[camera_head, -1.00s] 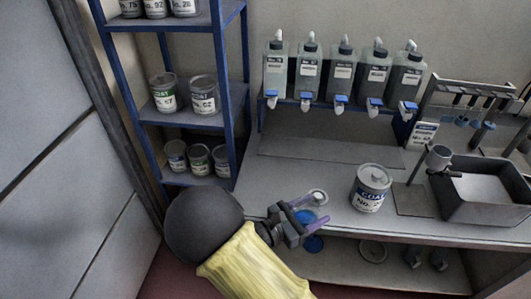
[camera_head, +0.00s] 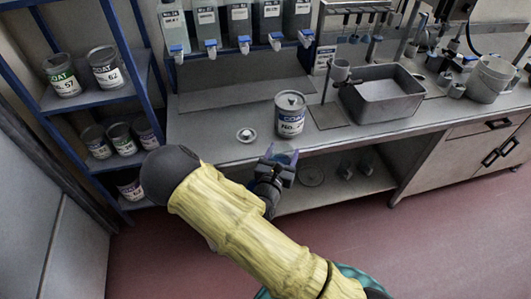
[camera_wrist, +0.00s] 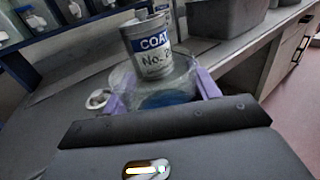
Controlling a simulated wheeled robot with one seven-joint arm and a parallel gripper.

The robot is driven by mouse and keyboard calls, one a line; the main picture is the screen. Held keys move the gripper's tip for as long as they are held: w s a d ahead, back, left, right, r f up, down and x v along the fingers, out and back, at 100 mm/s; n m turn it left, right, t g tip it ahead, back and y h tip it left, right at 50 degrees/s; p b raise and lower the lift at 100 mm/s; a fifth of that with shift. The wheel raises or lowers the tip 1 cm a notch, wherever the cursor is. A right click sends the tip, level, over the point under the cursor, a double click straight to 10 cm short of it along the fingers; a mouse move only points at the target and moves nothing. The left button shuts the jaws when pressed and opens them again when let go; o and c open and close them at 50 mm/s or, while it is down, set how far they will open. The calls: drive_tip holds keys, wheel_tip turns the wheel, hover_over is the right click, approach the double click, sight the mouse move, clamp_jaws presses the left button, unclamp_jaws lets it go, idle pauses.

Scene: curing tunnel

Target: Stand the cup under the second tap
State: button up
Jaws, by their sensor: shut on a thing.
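My gripper (camera_head: 282,167) is shut on a clear cup (camera_head: 285,156) with blue in its lower part. The cup also shows in the wrist view (camera_wrist: 168,97) between the purple fingers, and looks about upright. In the head view my gripper and the cup appear at the counter's front edge, in front of a grey paint can. The cup is apart from the taps.
The COAT can (camera_head: 290,114) stands on the counter (camera_head: 212,140) just behind the cup. A small white round piece (camera_head: 246,135) lies left of it. A grey basin (camera_head: 382,98) is at right. A blue-framed shelf (camera_head: 95,92) with cans stands at left.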

drive_tip(key=d+f+n+y+b, duration=0.1)
drive_tip(key=d+f+n+y, duration=0.2)
drive_tip(key=d+f, duration=0.9)
drive_tip(key=shift+w+d+f+t+y, duration=0.3)
drive_tip(key=shift+t+y, duration=0.1)
drive_tip(key=shift+y, duration=0.7)
drive_tip(key=shift+w, duration=0.1)
